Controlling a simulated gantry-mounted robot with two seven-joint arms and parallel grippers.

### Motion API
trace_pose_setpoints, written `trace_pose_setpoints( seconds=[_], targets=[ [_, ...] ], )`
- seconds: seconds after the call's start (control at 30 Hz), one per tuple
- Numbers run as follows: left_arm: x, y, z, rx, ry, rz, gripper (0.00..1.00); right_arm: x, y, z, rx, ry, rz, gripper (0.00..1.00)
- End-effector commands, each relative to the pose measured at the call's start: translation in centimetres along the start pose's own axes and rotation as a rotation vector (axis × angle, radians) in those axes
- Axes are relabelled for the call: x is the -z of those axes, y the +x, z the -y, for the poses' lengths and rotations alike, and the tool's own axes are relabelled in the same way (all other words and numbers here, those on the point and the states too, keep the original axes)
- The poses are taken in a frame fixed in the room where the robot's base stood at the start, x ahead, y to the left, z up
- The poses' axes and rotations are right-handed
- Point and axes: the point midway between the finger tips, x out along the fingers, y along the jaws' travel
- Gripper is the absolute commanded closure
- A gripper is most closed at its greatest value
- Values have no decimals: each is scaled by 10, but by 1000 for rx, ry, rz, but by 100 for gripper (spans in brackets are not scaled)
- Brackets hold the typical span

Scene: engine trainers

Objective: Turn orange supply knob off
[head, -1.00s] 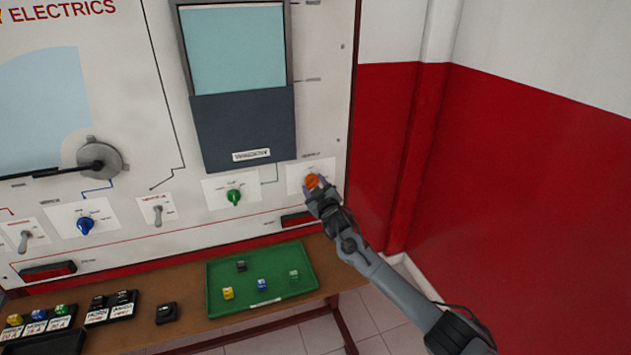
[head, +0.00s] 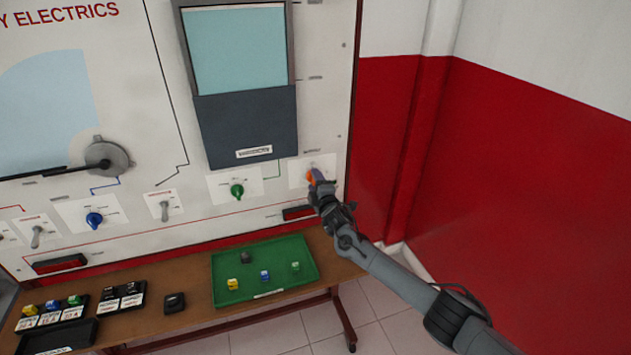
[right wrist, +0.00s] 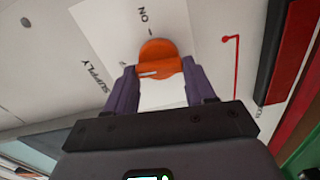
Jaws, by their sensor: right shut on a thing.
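The orange supply knob (head: 310,177) is on a white label plate at the panel's lower right, partly hidden by my right gripper (head: 318,181). In the right wrist view, the round orange knob (right wrist: 160,57) sits between the two purple fingers of my right gripper (right wrist: 159,71), which is shut on it. A short white mark shows on the knob's near part. The printed word "ON" is just past the knob and "SUPPLY" is to its left. I cannot tell the knob's exact setting. My left gripper is not in view.
A green knob (head: 237,191) is to the left on the panel, with a blue knob (head: 94,220) and toggle switches farther left. A green tray (head: 262,287) with several small blocks lies on the bench below. Red-and-white wall stands to the right.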

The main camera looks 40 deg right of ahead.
Motion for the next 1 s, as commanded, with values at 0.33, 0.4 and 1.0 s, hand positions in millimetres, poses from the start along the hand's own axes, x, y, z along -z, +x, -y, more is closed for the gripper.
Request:
trace_pose_setpoints(
  seconds=[0.33,0.4,1.0],
  targets=[
    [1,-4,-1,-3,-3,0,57,0,0,0,-1,-124,-1,76],
    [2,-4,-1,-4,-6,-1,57,0,0,0,-1,-134,0,76],
    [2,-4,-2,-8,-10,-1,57,0,0,0,-1,-142,0,21]
  ],
)
